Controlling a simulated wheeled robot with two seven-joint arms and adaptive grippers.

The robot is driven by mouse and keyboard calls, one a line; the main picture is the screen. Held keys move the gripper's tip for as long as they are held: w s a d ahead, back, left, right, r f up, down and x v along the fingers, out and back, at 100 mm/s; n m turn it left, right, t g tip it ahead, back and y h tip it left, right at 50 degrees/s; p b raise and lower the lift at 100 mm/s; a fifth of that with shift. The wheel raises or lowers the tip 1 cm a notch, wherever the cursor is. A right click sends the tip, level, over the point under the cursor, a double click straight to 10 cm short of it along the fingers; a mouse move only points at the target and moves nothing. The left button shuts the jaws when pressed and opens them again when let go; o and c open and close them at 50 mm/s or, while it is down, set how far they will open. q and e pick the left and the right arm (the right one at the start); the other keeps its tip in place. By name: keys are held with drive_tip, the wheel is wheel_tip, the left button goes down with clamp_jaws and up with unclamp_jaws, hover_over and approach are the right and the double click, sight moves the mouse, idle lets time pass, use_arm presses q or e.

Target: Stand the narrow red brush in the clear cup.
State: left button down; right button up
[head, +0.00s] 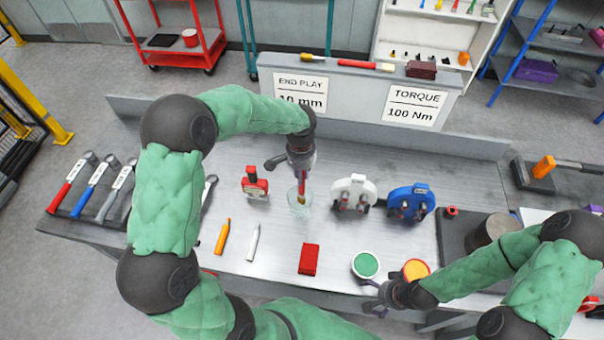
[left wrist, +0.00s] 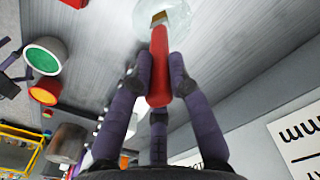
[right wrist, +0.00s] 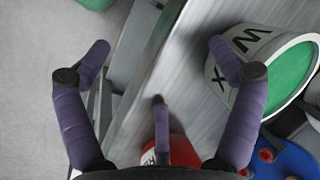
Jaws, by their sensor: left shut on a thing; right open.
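The narrow red brush (head: 302,184) is in my left gripper (head: 301,168), handle up and bristles down. In the left wrist view the fingers (left wrist: 161,75) are shut around its red handle (left wrist: 159,62). The clear cup (head: 294,200) stands on the bench below that gripper and also shows in the left wrist view (left wrist: 180,25). The bristle end overlaps the cup in both views; I cannot tell how deep it sits inside. My right gripper (head: 374,299) is open and empty by the bench's front edge, beside the green-topped tin (head: 366,265); its fingers show in the right wrist view (right wrist: 158,55).
A red device (head: 254,183) stands left of the cup, a white one (head: 353,193) and a blue one (head: 411,202) to the right. Another brush (head: 357,64) lies on the back ledge.

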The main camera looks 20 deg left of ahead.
use_arm(q)
drive_tip(key=shift+f, duration=0.4)
use_arm(e)
drive_tip(key=shift+s+a+f+g, duration=0.15)
drive_tip(key=shift+s+a+f, duration=0.05)
drive_tip(key=shift+s, duration=0.25)
drive_tip(key=shift+s+a+f+g, duration=0.15)
drive_tip(key=shift+s+a+f, duration=0.05)
drive_tip(key=shift+s, duration=0.25)
use_arm(q)
drive_tip(key=shift+a, duration=0.15)
use_arm(e)
drive_tip(key=shift+a, duration=0.1)
use_arm(q)
drive_tip(key=shift+a, duration=0.15)
drive_tip(key=c, duration=1.1)
unclamp_jaws()
use_arm(e)
drive_tip(key=shift+s+a, duration=0.1)
drive_tip(key=shift+s, duration=0.05)
use_arm(q)
wheel_tip(320, 180, up, 8)
drive_tip(key=shift+w+f, duration=0.1)
use_arm(e)
drive_tip(key=shift+s, duration=0.25)
